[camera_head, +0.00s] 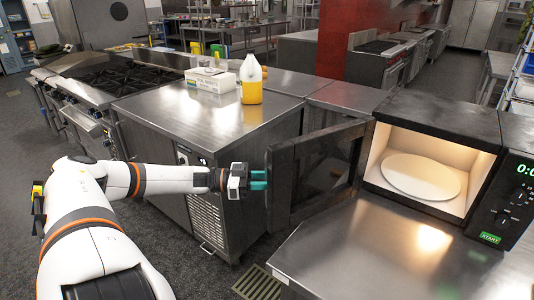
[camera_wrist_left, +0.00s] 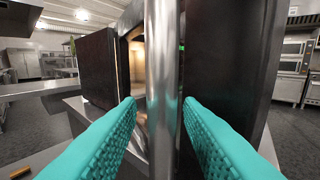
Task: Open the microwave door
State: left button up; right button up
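The microwave (camera_head: 435,160) stands on a steel counter at the right. Its dark door (camera_head: 318,172) is swung wide open to the left, showing the lit cavity and a round white turntable plate (camera_head: 420,176). My left gripper (camera_head: 259,180) is at the door's free edge. In the left wrist view, the teal fingers (camera_wrist_left: 160,112) stand on either side of the vertical metal door handle (camera_wrist_left: 162,60), with narrow gaps between fingers and handle. The gripper looks open around the handle. The dark door also shows behind the handle in the wrist view (camera_wrist_left: 225,65). My right gripper is not in view.
A steel counter (camera_head: 190,118) behind my left arm holds a jug of yellow liquid (camera_head: 251,80) and a white box (camera_head: 210,81). A gas stove (camera_head: 125,78) is at the left. The steel surface (camera_head: 370,255) before the microwave is clear.

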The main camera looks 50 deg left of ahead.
pick_arm(q)
jog(key=p+v, duration=0.4)
jog(key=v, duration=0.8)
jog(key=shift+p, duration=0.3)
jog(key=shift+w, duration=0.1)
